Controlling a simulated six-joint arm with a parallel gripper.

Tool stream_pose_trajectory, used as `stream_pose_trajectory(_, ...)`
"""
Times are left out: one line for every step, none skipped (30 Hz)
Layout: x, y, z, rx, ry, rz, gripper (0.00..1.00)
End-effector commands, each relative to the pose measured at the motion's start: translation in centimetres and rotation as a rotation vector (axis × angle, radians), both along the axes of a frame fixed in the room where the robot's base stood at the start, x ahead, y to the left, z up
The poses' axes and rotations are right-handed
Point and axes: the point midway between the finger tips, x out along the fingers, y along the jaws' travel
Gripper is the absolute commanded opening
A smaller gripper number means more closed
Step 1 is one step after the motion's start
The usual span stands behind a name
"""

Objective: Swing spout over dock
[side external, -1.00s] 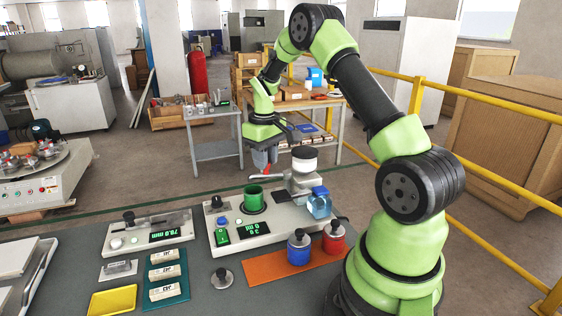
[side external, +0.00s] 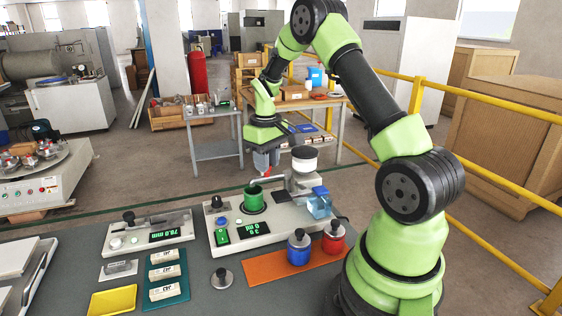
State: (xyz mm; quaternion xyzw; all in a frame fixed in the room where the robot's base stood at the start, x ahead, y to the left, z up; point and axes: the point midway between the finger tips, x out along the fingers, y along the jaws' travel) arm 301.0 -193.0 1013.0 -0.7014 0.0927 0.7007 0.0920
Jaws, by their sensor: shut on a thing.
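The spout (side external: 273,181) is a thin pale arm reaching left from the white and grey dispenser (side external: 300,183). Its left end is near the rim of the green cup (side external: 253,197), and appears above or just behind it. The cup stands in a dark round seat, apparently the dock (side external: 253,208), on the pale machine base. My gripper (side external: 263,173) points down behind the cup and is shut on the spout. Its fingertips are small and partly hidden, so the exact grip point is unclear.
A second display unit (side external: 150,234), green tray (side external: 166,280) and yellow tray (side external: 112,301) lie left.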

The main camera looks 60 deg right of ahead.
Motion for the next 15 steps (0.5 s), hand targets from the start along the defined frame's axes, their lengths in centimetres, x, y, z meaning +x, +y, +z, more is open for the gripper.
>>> stream_pose_trajectory(-0.02, 0.14, -0.03, 0.005, 0.003, -0.001, 0.08)
stream_pose_trajectory(-0.02, 0.14, -0.03, 0.005, 0.003, -0.001, 0.08)
stream_pose_trajectory(-0.02, 0.15, -0.03, 0.005, 0.003, -0.001, 0.27)
stream_pose_trajectory(-0.02, 0.15, -0.03, 0.005, 0.003, -0.001, 0.34)
stream_pose_trajectory(-0.02, 0.14, -0.03, 0.005, 0.003, -0.001, 0.41)
stream_pose_trajectory(-0.02, 0.13, -0.03, 0.004, 0.003, -0.001, 0.5)
stream_pose_trajectory(-0.02, 0.12, -0.03, 0.004, 0.002, -0.001, 0.51)
stream_pose_trajectory(-0.01, 0.12, -0.03, 0.004, 0.002, 0.0, 0.51)
stream_pose_trajectory(-0.01, 0.11, -0.03, 0.004, 0.002, 0.0, 0.51)
stream_pose_trajectory(-0.01, 0.09, -0.02, 0.003, 0.002, 0.0, 0.51)
stream_pose_trajectory(-0.01, 0.09, -0.02, 0.003, 0.002, 0.0, 0.51)
stream_pose_trajectory(-0.01, 0.08, -0.02, 0.002, 0.001, 0.0, 0.51)
stream_pose_trajectory(0.0, 0.07, -0.02, 0.002, 0.001, 0.0, 0.51)
stream_pose_trajectory(0.0, 0.06, 0.01, 0.002, 0.001, 0.0, 0.51)
stream_pose_trajectory(0.0, 0.05, 0.09, 0.001, 0.001, 0.0, 0.51)
